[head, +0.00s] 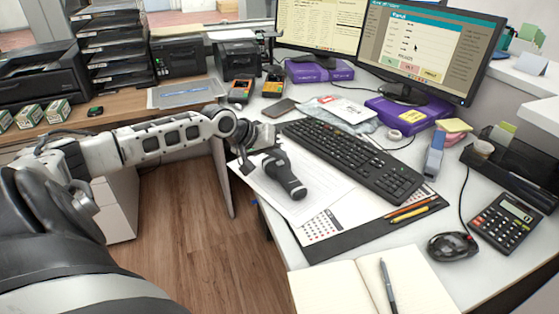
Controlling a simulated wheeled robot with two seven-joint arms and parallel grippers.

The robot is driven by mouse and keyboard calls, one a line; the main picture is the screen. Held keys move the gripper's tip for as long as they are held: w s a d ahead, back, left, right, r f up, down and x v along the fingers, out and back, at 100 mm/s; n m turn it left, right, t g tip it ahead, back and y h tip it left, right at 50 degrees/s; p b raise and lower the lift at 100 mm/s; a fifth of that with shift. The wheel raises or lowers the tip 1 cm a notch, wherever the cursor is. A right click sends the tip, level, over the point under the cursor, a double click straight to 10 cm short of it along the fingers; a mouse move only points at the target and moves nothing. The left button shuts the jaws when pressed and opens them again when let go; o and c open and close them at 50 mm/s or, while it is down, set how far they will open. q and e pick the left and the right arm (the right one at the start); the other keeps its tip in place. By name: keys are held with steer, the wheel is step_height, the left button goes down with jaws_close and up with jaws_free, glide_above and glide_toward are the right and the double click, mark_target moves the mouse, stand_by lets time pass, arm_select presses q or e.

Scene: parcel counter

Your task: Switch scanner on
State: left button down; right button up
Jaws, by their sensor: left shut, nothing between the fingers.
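The scanner (285,178), a dark grey and black handheld device, lies on white papers on the desk, left of the keyboard. Its wider end points away from me and its rounded end points towards the front right. My left gripper (246,168) is shut and empty, pointing down just left of the scanner's far end. I cannot tell whether it touches the scanner. A switch on the scanner is too small to make out. My right gripper is out of view.
A black keyboard (352,158) lies right of the scanner. Pens (410,214), a mouse (452,246), a calculator (505,222) and an open notebook (350,287) are nearer the front. Two monitors (425,50) stand behind. A phone (279,109) lies beyond the gripper.

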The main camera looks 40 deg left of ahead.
arm_select(q)
steer(key=shift+f, duration=0.45)
stand_by(0.6)
steer(key=shift+r+p, duration=0.95)
steer(key=shift+p, duration=0.4)
